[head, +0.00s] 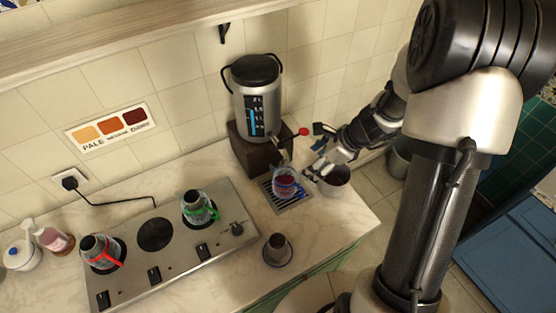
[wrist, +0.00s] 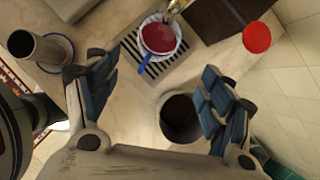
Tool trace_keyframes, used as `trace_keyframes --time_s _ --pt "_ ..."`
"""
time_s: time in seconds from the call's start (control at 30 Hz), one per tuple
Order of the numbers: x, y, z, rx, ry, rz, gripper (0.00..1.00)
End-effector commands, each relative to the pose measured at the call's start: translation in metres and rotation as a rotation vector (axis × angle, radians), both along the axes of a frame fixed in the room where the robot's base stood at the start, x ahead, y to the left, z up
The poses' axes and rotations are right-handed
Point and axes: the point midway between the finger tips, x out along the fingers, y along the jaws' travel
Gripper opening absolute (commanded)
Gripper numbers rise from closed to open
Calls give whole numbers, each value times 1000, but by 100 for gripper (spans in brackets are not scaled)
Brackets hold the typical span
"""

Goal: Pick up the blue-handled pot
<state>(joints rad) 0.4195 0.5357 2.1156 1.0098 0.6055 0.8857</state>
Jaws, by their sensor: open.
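A pot (head: 285,184) with a blue band around it and dark red liquid inside stands on the slotted drip tray (head: 298,200) under the samovar's tap. My gripper (head: 318,172) is open and empty, to the right of the pot in the head view. In the wrist view my gripper's fingers (wrist: 162,64) are spread wide, and the pot lies beyond the gap between their tips, apart from both.
A grey cylindrical container (wrist: 180,116) stands close by the right finger. The samovar (head: 257,100) has a red-knobbed tap. A cup (head: 278,247) stands on a saucer. Green-handled (head: 196,206) and red-handled (head: 97,250) pots stand on the stove (head: 180,235).

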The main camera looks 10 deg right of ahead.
Motion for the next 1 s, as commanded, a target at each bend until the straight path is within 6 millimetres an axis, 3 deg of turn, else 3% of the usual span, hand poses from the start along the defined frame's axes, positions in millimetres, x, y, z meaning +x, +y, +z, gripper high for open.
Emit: trace_keyframes --time_s 0.23,0.6,1.0 --pt "8 6 -32 18 22 -48 94" --pt "32 36 -100 16 20 -44 94" --pt "42 53 -132 15 19 -42 94"
